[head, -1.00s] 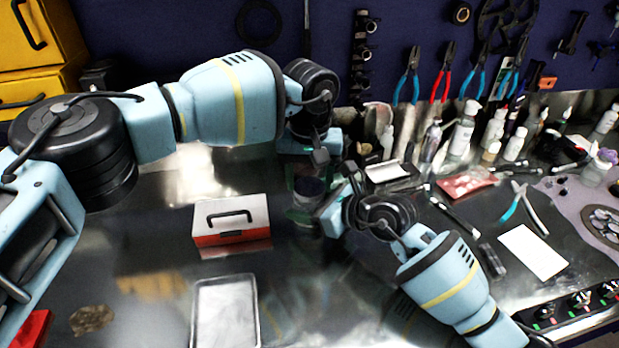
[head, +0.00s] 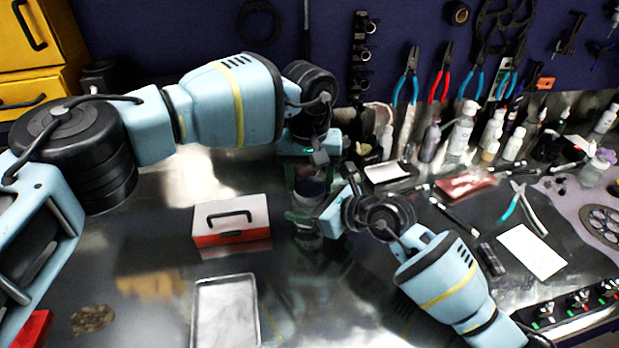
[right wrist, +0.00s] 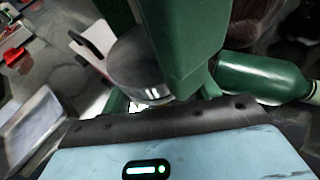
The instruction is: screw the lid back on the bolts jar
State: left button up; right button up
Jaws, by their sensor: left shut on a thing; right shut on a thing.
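The jar (head: 311,188) shows as a small dark round shape between my two grippers in the head view, mostly covered by green fingers. In the right wrist view a dark grey cylinder (right wrist: 140,60) is by the green fingers; I cannot tell whether it is jar or lid. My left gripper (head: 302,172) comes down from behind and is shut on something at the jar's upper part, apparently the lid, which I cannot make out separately. My right gripper (head: 305,214) comes from the right, lower down, and is shut on what looks like the jar.
A red and white box with a black handle (head: 231,216) stands left of the grippers. A metal tray (head: 225,312) lies in front of it. Bottles (head: 462,130), pliers (head: 522,206) and a white card (head: 532,251) are to the right. Bench at the left is mostly clear.

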pick_arm(q)
jog(key=shift+a+f, duration=0.3)
jog(key=shift+f, duration=0.65)
pick_arm(e)
jog(key=shift+a, duration=0.1)
pick_arm(q)
jog(key=shift+c, duration=0.8)
pick_arm(e)
jog(key=shift+r, duration=0.1)
pick_arm(q)
jog(key=shift+s, duration=0.1)
pick_arm(e)
jog(key=shift+r, duration=0.1)
pick_arm(q)
jog(key=shift+s+r+t, duration=0.2)
jog(key=shift+r+t, duration=0.05)
jog(key=shift+t, duration=0.05)
pick_arm(e)
jog(key=shift+w+r, duration=0.1)
pick_arm(q)
jog(key=shift+d+r+t, duration=0.2)
jog(key=shift+r+t, duration=0.1)
jog(key=shift+r, duration=0.25)
pick_arm(e)
jog(key=shift+w+d, duration=0.1)
jog(key=shift+d, duration=0.15)
pick_arm(q)
jog(key=shift+r, duration=0.2)
pick_arm(e)
jog(key=shift+f, duration=0.4)
